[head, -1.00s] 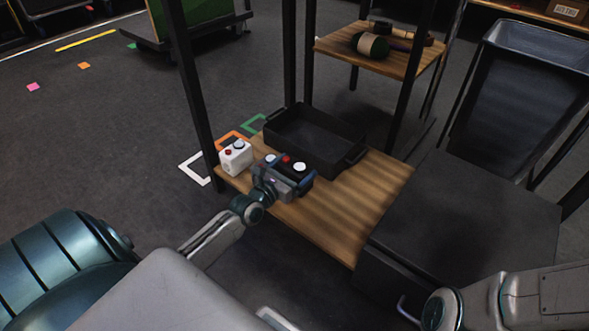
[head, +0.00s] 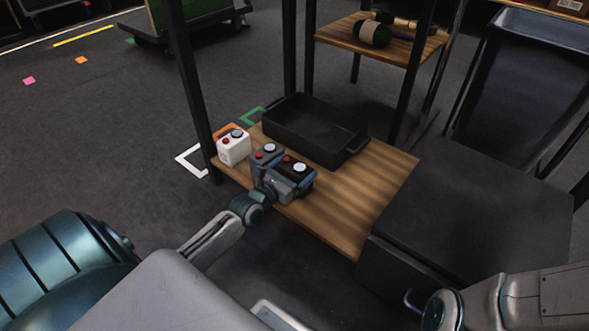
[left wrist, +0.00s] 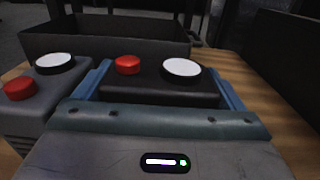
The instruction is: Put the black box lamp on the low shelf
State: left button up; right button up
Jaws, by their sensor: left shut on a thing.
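The black box lamp (head: 297,167), with a red and a white button on top, is between the blue-edged fingers of my left gripper (head: 291,180). It also shows in the left wrist view (left wrist: 150,88), clasped from both sides. It is upright over the front edge of the low wooden shelf (head: 350,205); I cannot tell whether it touches the board. A grey box (head: 262,161) with red and white buttons stands close on its left. A white box (head: 234,150) with a red and a dark button stands farther left. My right gripper is out of view.
A black open tray (head: 310,135) lies behind the boxes. Dark shelf posts (head: 190,85) rise at the left and back. A large dark block (head: 460,205) borders the shelf on the right. The board's right part is bare.

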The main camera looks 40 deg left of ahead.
pick_arm(q)
jog(key=shift+f+b, duration=0.5)
jog(key=shift+b, duration=0.05)
jog(key=o, duration=1.2)
jog(key=shift+s+a+p, duration=0.2)
jog(key=shift+s+p, duration=0.65)
jog(key=shift+s, duration=1.85)
jog(key=shift+s+a+p, duration=0.2)
jog(key=shift+s+p, duration=0.6)
jog(key=shift+s, duration=1.9)
